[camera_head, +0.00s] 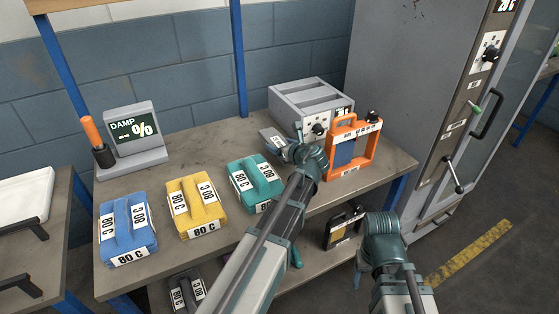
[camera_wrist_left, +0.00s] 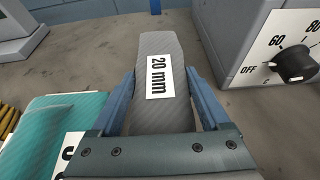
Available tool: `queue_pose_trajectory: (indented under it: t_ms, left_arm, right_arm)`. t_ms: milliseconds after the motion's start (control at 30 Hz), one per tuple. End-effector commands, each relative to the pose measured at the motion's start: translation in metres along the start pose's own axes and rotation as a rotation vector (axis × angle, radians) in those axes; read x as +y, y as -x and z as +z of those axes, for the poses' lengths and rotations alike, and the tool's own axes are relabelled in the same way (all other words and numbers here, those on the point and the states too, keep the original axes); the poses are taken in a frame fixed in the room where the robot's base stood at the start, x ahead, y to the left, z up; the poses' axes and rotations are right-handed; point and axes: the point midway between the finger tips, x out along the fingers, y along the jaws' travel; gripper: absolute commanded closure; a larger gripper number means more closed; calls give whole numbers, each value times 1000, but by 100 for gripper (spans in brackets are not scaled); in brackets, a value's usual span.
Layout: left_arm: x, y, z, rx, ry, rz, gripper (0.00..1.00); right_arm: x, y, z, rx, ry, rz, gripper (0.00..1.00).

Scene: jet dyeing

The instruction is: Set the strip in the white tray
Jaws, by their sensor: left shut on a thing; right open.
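My left gripper (camera_head: 292,150) is shut on a grey strip (camera_head: 272,137) near the back of the table, in front of the grey control box. In the left wrist view the strip (camera_wrist_left: 160,75), labelled 20 mm, lies between the two blue fingers and points away from me. I cannot tell whether it touches the tabletop. A white, flat, tray-like thing (camera_head: 22,196) is partly in view on the side table at the far left; its inside is hard to make out. My right gripper (camera_head: 358,278) is low at the table's front right, open and empty.
Blue (camera_head: 126,230), yellow (camera_head: 197,206) and teal (camera_head: 255,183) blocks line the table (camera_head: 150,190). A damp meter (camera_head: 136,138) stands at the back left. The grey control box (camera_head: 312,105) and an orange frame (camera_head: 352,148) stand at the right, beside a tall grey machine (camera_head: 400,90).

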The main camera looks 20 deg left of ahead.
Motion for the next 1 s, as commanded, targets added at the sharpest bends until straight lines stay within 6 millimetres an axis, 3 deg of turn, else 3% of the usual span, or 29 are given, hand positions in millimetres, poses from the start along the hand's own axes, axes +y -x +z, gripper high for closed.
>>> queue_pose_trajectory:
  t_ms: [167,467,867,900,1000]
  left_arm:
    - [0,-2,-4,0,0,0,95]
    - [0,-15,-35,-1,0,0,95]
    - [0,-15,-37,0,0,0,95]
    - [0,-15,-36,0,0,0,17]
    - [0,-15,-36,0,0,0,0]
  right_arm:
    - [0,-5,0,0,0,0,34]
    - [-4,-38,-2,0,0,0,34]
    - [-4,-40,-2,0,0,0,34]
    - [-4,-39,-2,0,0,0,34]
    - [-4,-38,-2,0,0,0,34]
